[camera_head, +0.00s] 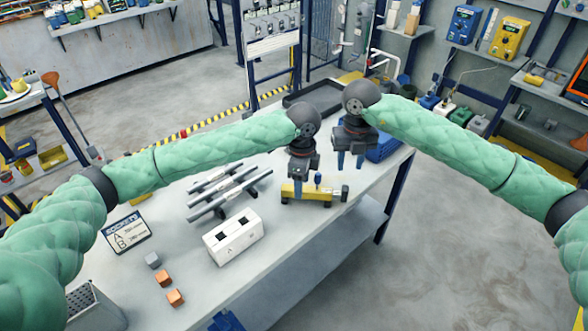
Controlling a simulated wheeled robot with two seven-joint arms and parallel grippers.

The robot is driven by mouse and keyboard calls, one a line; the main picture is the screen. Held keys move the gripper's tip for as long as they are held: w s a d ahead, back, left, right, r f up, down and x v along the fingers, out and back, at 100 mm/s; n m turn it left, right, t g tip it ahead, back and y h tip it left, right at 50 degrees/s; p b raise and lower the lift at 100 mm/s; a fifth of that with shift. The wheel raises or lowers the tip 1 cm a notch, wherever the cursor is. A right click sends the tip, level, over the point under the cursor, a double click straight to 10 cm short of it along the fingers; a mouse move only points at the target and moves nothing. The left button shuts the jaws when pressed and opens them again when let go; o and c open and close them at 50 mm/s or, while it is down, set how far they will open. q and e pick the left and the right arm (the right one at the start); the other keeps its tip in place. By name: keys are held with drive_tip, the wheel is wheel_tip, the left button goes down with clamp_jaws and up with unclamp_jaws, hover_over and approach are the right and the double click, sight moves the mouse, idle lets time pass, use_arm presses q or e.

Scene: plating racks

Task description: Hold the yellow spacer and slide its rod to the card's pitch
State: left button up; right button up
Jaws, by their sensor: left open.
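The yellow spacer (292,194) lies on the white table, with a short upright peg near its middle and a dark knob at its right end. My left gripper (298,180) is open, its fingers pointing down just over the spacer's left part; whether they touch it I cannot tell. My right gripper (350,162) is open and empty, pointing down behind and to the right of the spacer. The card (127,233) stands at the table's left side, headed "SOCKETS", with lines A and B; its figures are too small to read surely.
A rack of grey bars (230,192) and a white block with dark sockets (233,238) are left of the spacer. A black tray (318,95) and a blue bin (384,148) are behind.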

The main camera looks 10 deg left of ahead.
sight(307, 194)
use_arm(q)
drive_tip(key=w, duration=0.1)
drive_tip(key=w+a+n, duration=0.2)
drive_tip(key=shift+w+a+r+t, duration=0.25)
drive_tip(key=shift+w+r+t, duration=0.05)
drive_tip(key=shift+w+t, duration=0.1)
drive_tip(key=shift+a+f, duration=0.1)
drive_tip(key=shift+f, duration=3.75)
drive_tip(key=shift+c, duration=0.4)
clamp_jaws()
